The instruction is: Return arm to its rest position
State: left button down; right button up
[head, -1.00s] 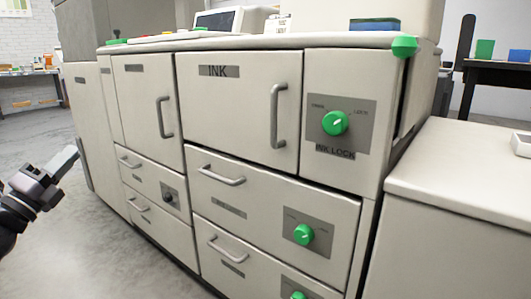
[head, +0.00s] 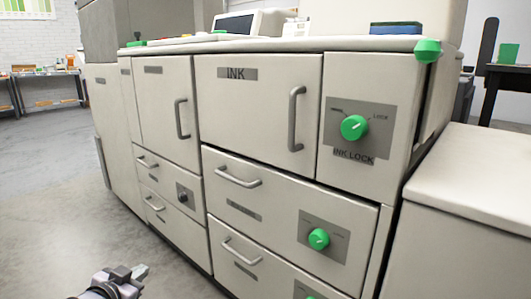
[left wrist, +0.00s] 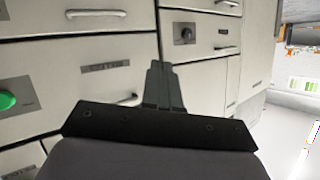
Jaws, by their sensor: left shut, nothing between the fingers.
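My left gripper (head: 138,272) is low at the bottom left of the head view, in front of the machine's lower drawers and apart from them. Its fingers are shut with nothing between them. In the left wrist view the closed fingers (left wrist: 162,88) point toward the drawer fronts, which appear turned. The large off-white printing machine (head: 235,135) has an INK door with a vertical handle (head: 296,118). A green INK LOCK knob (head: 354,127) sits on a grey plate to its right. My right gripper is in neither view.
Drawers with bar handles (head: 238,177) and a second green knob (head: 318,238) lie below the INK door. A lower off-white cabinet (head: 465,180) stands at the right. Shelving with small items (head: 45,88) is at the far left. The grey floor (head: 50,190) at left is clear.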

pick_arm(q)
jog(key=s+d+f+g+h, duration=0.1)
jog(key=s+d+f+h, duration=0.3)
jog(key=s+d, duration=0.95)
jog(key=s+d+r+n+h, duration=0.15)
jog(key=s+d+r, duration=0.25)
jog(key=s+d, duration=0.5)
jog(key=s+a+r+g+y+p, duration=0.1)
jog(key=a+r+p, duration=0.4)
jog(key=p, duration=1.2)
jog(key=s+a+r+g+y+p, duration=0.1)
jog(key=s+a+r+y+p, duration=0.2)
jog(key=r+p, duration=0.8)
jog(key=a+p, duration=0.2)
jog(key=p, duration=0.3)
jog(key=shift+s+p, duration=0.35)
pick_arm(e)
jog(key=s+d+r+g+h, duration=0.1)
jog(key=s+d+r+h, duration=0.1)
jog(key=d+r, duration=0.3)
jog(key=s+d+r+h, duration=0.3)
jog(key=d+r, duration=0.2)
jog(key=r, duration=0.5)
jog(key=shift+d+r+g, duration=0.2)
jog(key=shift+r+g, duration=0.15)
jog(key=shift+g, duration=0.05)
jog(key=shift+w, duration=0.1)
